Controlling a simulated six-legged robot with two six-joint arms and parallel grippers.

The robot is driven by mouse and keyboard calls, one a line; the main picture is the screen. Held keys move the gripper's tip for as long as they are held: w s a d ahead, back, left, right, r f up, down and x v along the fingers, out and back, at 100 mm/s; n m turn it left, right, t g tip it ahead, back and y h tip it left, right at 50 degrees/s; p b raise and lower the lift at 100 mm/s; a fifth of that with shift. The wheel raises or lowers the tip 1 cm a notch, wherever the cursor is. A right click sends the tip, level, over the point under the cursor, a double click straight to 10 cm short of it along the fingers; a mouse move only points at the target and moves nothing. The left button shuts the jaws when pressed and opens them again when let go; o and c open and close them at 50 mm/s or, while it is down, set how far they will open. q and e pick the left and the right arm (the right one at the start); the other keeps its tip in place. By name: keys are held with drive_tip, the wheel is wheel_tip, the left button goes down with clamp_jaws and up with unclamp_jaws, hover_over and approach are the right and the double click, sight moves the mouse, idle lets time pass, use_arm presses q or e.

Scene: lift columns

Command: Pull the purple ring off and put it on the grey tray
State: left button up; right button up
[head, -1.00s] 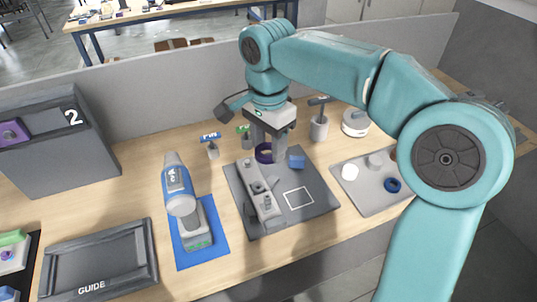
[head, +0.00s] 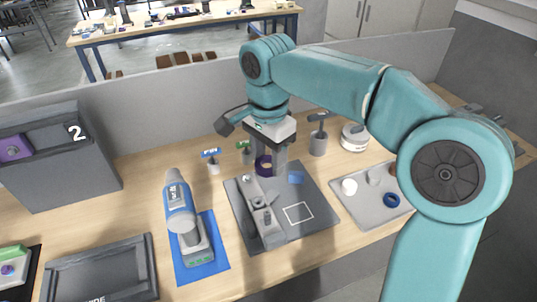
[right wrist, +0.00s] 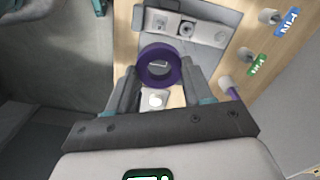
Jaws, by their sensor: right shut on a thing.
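The purple ring (head: 263,166) shows in the head view at my right gripper (head: 268,163), over the back part of the dark grey board (head: 322,208). In the right wrist view the purple ring (right wrist: 143,68) is between the fingertips of my right gripper (right wrist: 160,78), which is shut on it. I cannot tell whether a post still stands inside the ring. The grey tray (head: 362,217) lies to the right of the board, with a white cylinder, a grey cylinder and a blue ring (head: 391,200) on it. My left gripper is not in view.
A grey fixture (head: 262,215) and a blue block (head: 296,178) are on the board. Labelled posts (head: 212,163) and a grey holder (head: 318,140) stand behind. A blue-and-white device (head: 180,208) stands on a blue mat at left. The tray's front part is bare.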

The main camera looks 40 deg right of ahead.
drive_tip(key=shift+r, duration=0.1)
wheel_tip(320, 180, up, 7)
drive_tip(key=p, duration=0.7)
drive_tip(key=shift+r, duration=0.2)
idle(0.3)
drive_tip(key=shift+d, duration=0.1)
idle(0.4)
